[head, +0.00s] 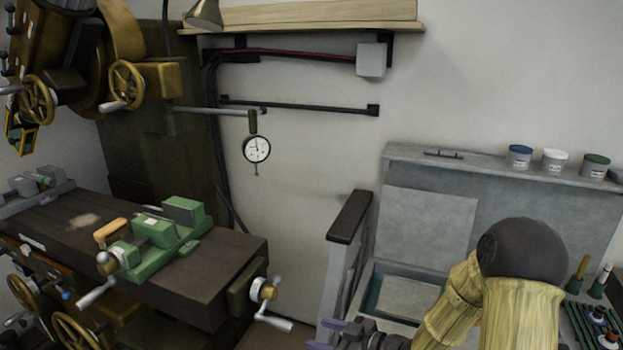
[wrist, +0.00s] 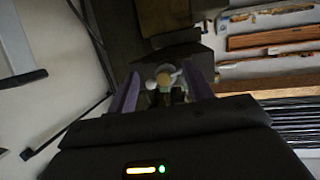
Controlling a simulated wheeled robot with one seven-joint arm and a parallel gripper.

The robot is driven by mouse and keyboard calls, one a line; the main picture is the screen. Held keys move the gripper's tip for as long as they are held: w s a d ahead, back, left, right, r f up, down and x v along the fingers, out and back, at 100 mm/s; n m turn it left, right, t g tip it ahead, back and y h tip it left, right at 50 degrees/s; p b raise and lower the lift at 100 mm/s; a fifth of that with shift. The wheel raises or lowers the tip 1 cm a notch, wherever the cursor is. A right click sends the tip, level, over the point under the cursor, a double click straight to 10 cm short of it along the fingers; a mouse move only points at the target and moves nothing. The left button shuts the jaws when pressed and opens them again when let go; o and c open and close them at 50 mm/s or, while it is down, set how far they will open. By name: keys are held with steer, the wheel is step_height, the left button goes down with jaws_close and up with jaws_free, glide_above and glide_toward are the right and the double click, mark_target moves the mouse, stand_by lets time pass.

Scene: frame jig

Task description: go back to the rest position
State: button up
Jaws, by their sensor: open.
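My gripper (head: 326,335) shows at the bottom edge of the head view, partly cut off, with purple fingers pointing left toward the machine table. In the wrist view its two purple fingers (wrist: 162,88) stand wide apart. The gripper is open. A rounded tan and pale knob-like part (wrist: 163,78) shows in the gap between the fingers, seemingly beyond them. I cannot tell how far away it is. My yellow-sleeved arm fills the lower right of the head view.
A dark machine table (head: 190,282) with a green vise (head: 160,240) and a crank handle (head: 272,322) stands at left. A dial gauge (head: 256,149) hangs by the wall. A grey bench (head: 400,270) with several jars above is at right, beside my arm.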

steer(key=s+d+m+h, duration=0.1)
steer(key=d+m+h, duration=0.5)
steer(key=d+h, duration=0.45)
steer(key=s+d+r+m+g+h, duration=0.1)
steer(key=s+m+g, duration=0.1)
steer(key=s, duration=0.5)
steer(key=s+d+r+m+g+h, duration=0.1)
steer(key=s+d+r+m+g, duration=0.1)
steer(key=s+m, duration=0.2)
steer(key=s, duration=0.2)
steer(key=shift+s+d+r+g+p, duration=0.25)
steer(key=shift+s+r+g+p, duration=0.05)
steer(key=shift+s+g+p, duration=0.1)
